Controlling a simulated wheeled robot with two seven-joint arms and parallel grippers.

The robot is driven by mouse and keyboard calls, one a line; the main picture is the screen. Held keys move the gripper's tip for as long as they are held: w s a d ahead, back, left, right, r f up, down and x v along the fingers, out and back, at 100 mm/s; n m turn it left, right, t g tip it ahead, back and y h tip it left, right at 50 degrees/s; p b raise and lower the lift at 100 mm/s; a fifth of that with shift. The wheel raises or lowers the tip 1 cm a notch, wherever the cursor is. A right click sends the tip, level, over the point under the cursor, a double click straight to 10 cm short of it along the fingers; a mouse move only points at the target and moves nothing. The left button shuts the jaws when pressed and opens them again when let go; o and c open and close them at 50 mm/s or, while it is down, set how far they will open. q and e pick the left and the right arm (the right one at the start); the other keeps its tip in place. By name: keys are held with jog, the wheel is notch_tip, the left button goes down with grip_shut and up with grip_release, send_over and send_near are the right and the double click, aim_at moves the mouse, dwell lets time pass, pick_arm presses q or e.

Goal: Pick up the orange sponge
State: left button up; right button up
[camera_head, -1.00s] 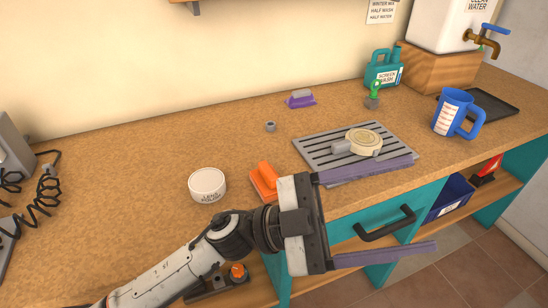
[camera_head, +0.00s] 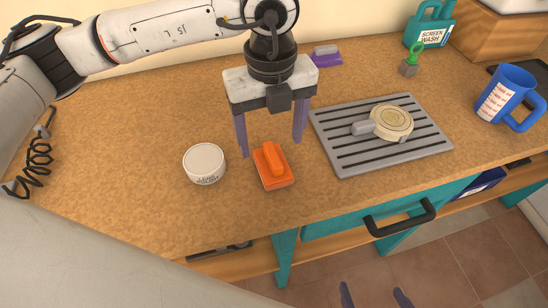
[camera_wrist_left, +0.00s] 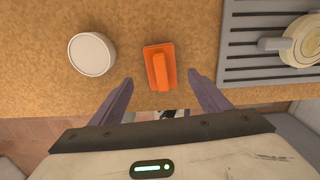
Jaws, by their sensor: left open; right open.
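The orange sponge (camera_head: 274,181), a flat pad with a raised grip on top, lies on the cork-coloured counter near its front edge. It also shows in the left wrist view (camera_wrist_left: 150,54), ahead of and between the fingertips. My left gripper (camera_head: 271,148) points down over the counter, just behind the sponge. Its purple fingers are open, apart from the sponge, with nothing between them. My right gripper (camera_head: 375,292) shows only as two spread fingertips at the bottom, below the counter front, open and empty.
A round white tub (camera_head: 204,164) stands left of the sponge. A grey slatted tray (camera_head: 345,158) with a round cream object (camera_head: 391,123) is on the right. A blue jug (camera_head: 505,95) stands farther right. A drawer handle (camera_head: 400,219) juts from the teal front.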

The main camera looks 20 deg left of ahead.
aim_at(273, 154)
pick_arm(q)
notch_tip(273, 154, down, 7)
jog(key=shift+d+r+p, duration=0.1)
jog(key=shift+d+p, duration=0.05)
jog(key=shift+p, duration=0.5)
jog(key=shift+c, duration=0.2)
jog(key=c, duration=1.1)
